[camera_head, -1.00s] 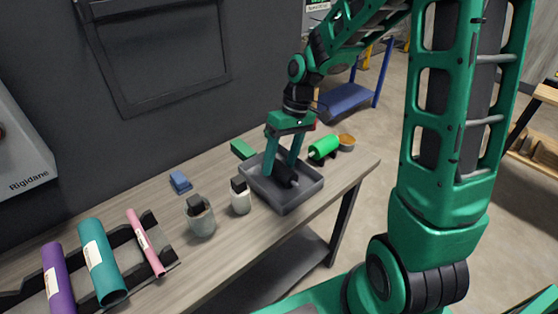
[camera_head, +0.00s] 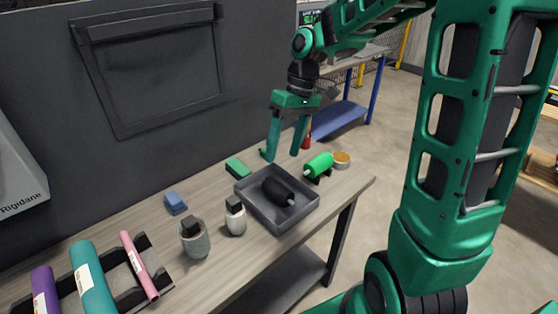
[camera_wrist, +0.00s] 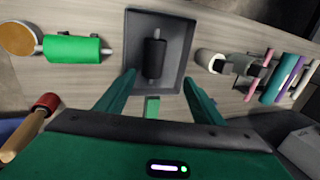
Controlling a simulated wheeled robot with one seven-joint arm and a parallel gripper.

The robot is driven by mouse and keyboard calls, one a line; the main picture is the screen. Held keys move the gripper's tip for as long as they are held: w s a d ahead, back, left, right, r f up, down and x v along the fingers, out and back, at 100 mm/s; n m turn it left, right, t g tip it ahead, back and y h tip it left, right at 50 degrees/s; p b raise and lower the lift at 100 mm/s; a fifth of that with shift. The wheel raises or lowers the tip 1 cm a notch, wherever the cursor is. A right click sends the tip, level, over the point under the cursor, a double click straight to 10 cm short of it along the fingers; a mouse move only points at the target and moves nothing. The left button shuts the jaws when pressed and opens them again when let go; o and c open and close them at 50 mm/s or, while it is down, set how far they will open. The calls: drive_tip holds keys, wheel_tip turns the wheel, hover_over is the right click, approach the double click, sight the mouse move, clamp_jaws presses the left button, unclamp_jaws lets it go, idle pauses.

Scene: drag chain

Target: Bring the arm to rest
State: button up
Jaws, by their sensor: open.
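My gripper (camera_head: 285,150) is open and empty, raised above the back edge of the grey tray (camera_head: 250,212). Its two green fingers point down and are apart from the tray. A black roller (camera_head: 279,191) lies in the tray. In the wrist view the open fingers (camera_wrist: 151,88) reach toward the tray, and the black roller (camera_wrist: 154,59) lies between and beyond them, not touched.
Coloured rolls (camera_head: 92,281) lie on a black rack. Air above is clear.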

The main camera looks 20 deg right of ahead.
drive_tip(key=shift+d+r, duration=0.1)
drive_tip(key=shift+r, duration=0.2)
drive_tip(key=shift+d, duration=0.1)
idle(0.3)
drive_tip(key=s+d+m+h, duration=0.1)
drive_tip(key=s+d+m, duration=0.2)
drive_tip(key=s, duration=0.5)
drive_tip(key=s+d+m+h, duration=0.1)
drive_tip(key=s+d+m, duration=0.2)
drive_tip(key=s+d, duration=0.3)
drive_tip(key=s+d+m+t+h, duration=0.1)
drive_tip(key=s+d+m, duration=0.3)
drive_tip(key=s, duration=0.7)
drive_tip(key=shift+d+f, duration=0.2)
drive_tip(key=shift+d, duration=0.4)
drive_tip(key=shift+w+f, duration=0.25)
drive_tip(key=shift+w, duration=0.4)
